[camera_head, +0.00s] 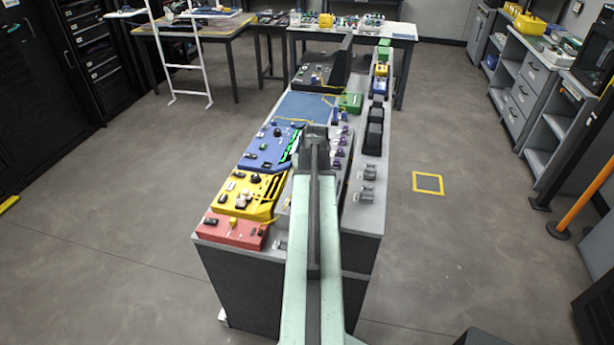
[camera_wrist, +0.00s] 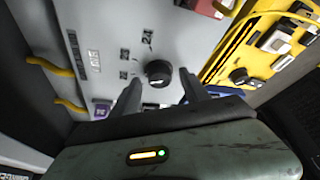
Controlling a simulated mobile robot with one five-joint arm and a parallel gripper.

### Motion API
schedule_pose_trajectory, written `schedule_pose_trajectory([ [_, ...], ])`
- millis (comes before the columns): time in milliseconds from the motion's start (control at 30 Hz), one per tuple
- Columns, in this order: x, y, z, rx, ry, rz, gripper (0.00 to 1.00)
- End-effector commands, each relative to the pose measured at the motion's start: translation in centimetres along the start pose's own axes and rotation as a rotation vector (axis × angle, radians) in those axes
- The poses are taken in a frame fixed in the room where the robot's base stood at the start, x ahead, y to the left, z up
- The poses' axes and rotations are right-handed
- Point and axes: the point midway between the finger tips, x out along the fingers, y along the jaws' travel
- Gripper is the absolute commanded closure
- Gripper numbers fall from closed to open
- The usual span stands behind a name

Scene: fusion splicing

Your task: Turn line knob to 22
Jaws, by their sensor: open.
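A round black knob (camera_wrist: 158,73) sits on a light grey panel (camera_wrist: 100,25) in the wrist view. A label that looks like 24 (camera_wrist: 147,37) is just above it, and smaller dark labels (camera_wrist: 124,54) lie to its left, too small to read surely. I cannot tell where the knob points. My gripper (camera_wrist: 161,77) is open, with one finger on each side of the knob and visible gaps between. I cannot tell whether the tips reach down to the knob's height. In the head view my arm reaches over the bench and the knob cannot be made out.
A yellow panel (camera_wrist: 240,58) with switches and a dark knob lies right of the grey panel. Yellow loops (camera_wrist: 50,67) and a purple part (camera_wrist: 101,111) are at left. In the head view, blue (camera_head: 270,147), yellow (camera_head: 240,194) and red (camera_head: 228,230) units line the bench's left side.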

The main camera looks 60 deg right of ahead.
Motion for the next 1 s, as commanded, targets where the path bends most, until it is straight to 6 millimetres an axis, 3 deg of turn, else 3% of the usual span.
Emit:
schedule_pose_trajectory([
  [500, -7.9, 0.1, -0.1, 0.002, -0.001, 0.001, 0.46],
  [1000, -7.7, 0.1, 0.0, 0.001, -0.001, 0.000, 0.46],
])
